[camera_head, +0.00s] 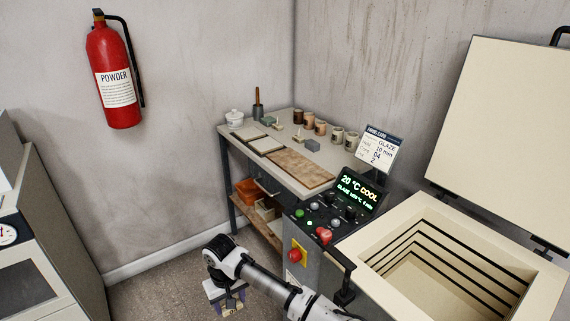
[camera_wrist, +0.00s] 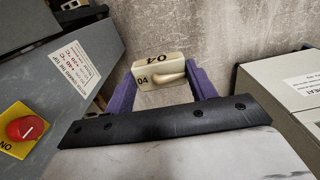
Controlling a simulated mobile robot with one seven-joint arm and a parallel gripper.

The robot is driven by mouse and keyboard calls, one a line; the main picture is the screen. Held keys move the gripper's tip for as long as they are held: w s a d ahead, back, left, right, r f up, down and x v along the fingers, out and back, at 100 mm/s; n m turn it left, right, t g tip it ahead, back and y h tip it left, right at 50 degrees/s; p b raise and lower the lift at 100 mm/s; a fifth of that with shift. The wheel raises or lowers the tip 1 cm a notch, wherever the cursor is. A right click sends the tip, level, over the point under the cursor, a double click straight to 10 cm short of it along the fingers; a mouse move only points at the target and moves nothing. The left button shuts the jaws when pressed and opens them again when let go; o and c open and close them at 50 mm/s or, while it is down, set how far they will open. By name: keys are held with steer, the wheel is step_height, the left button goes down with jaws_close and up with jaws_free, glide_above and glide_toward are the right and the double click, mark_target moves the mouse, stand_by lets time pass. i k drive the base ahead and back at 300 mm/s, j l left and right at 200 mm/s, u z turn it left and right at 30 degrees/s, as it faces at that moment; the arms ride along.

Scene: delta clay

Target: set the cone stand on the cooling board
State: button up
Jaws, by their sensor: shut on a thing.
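The cone stand (camera_wrist: 158,68), a small cream block marked 04 with a pale cone on it, sits between the purple fingers of my gripper (camera_wrist: 160,88) in the wrist view. The gripper is shut on it. In the head view my gripper (camera_head: 228,298) hangs low over the floor, in front of the worktable, and the stand is hard to make out there. A flat brown board (camera_head: 298,169), which looks like the cooling board, lies on the worktable (camera_head: 336,163), up and to the right of my gripper. Its top is bare.
Two pale tiles (camera_head: 266,145) lie left of the board. A control panel (camera_head: 325,210) and an open kiln (camera_head: 450,265) are on the right. A grey cabinet (camera_head: 60,215) stands left, with clear floor between.

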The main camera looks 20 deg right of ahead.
mark_target(298, 165)
steer(key=i+j, duration=1.35)
steer(key=i+j+z, duration=0.1)
steer(key=i+j, duration=0.2)
steer(key=i+j+z, duration=0.1)
steer(key=i+j, duration=0.15)
steer(key=j, duration=0.25)
steer(key=z, duration=1.15)
